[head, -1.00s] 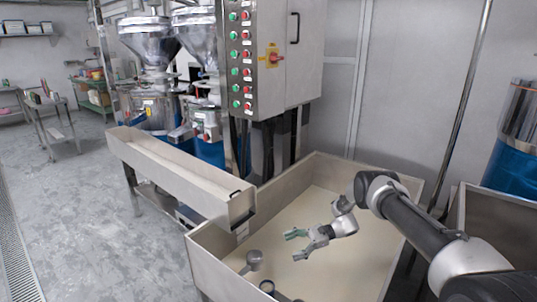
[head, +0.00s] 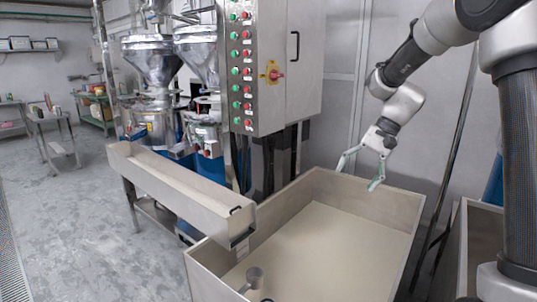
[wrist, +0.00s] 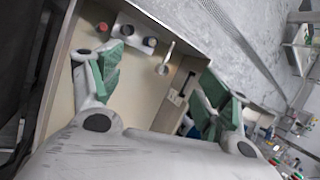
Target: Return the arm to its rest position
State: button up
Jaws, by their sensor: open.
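My gripper (head: 360,172) is open and empty, with its two fingers spread apart. In the head view it hangs from my raised arm above the back right of the big metal bin (head: 410,210), near its back rim. Its green fingertips also show in the wrist view (wrist: 155,85), with the bin floor below them. A small grey scoop-like thing (head: 251,277) sits in the front left of the bin, apart from my gripper.
A long metal trough (head: 175,185) ends over the bin's left side. A control cabinet (head: 280,70) with red and green buttons stands behind, with metal hoppers (head: 150,60) to its left. A metal pole (head: 455,150) stands right of the bin. Open floor lies at left.

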jog(key=s+d+r+n+t+h, duration=0.1)
jog(key=s+d, duration=0.3)
jog(key=s, duration=0.4)
jog(key=s+d+r+n+t+h, duration=0.2)
jog(key=s+d+r, duration=0.1)
jog(key=s, duration=0.6)
jog(key=s+d+r+n+t+h, duration=0.2)
jog(key=s+d, duration=0.3)
jog(key=s, duration=0.4)
jog(key=shift+t+h, duration=0.3)
